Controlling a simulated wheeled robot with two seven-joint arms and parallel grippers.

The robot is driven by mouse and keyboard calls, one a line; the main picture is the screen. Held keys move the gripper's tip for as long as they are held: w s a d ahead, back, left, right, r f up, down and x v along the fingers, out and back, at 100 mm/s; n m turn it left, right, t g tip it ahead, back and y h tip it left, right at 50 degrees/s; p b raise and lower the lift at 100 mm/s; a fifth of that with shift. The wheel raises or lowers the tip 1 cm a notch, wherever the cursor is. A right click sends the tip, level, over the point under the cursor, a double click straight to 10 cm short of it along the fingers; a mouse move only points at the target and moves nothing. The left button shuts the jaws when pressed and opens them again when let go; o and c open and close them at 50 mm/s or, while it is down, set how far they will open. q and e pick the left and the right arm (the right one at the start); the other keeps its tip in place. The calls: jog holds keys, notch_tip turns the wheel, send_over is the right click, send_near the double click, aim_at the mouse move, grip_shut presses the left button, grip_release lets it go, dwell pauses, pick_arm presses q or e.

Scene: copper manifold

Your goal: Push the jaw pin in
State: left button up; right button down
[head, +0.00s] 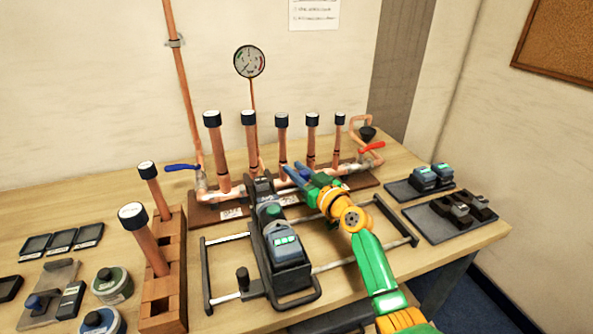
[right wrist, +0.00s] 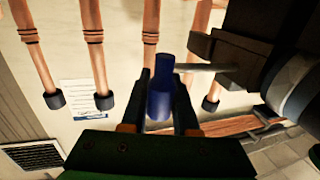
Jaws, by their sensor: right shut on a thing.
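The jaw pin shows in the right wrist view as a blue handle (right wrist: 160,98) with a silver shaft. The shaft runs right towards the dark jaw block (right wrist: 238,55) of the press tool, with a length of it bare outside the block. How deep it sits is hidden. My right gripper (head: 298,175) is shut on the blue handle, just right of the jaw end (head: 262,189) in the head view. The press tool (head: 284,262), with a grey-blue battery and lit green display, lies on a railed frame. My left gripper is not in view.
The copper manifold (head: 232,190) with several capped upright pipes stands close behind the gripper. A blue lever (head: 181,167) and red lever (head: 372,147) flank it. A wooden pipe rack (head: 163,290) stands left. Dark trays (head: 440,224) with parts lie right.

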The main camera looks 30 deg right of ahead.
jog(key=shift+a, duration=0.1)
dwell(0.3)
jog(key=shift+w+a+p, duration=0.2)
jog(key=shift+a+p, duration=0.05)
jog(key=shift+a, duration=0.35)
jog(key=shift+w+a+p, duration=0.15)
jog(key=shift+a+p, duration=0.05)
jog(key=shift+a, duration=0.4)
jog(key=c, duration=0.7)
grip_release()
jog(key=shift+o, duration=0.2)
jog(key=shift+s, duration=0.1)
jog(key=s, duration=0.7)
jog(key=shift+d, duration=0.1)
jog(key=shift+c, duration=0.2)
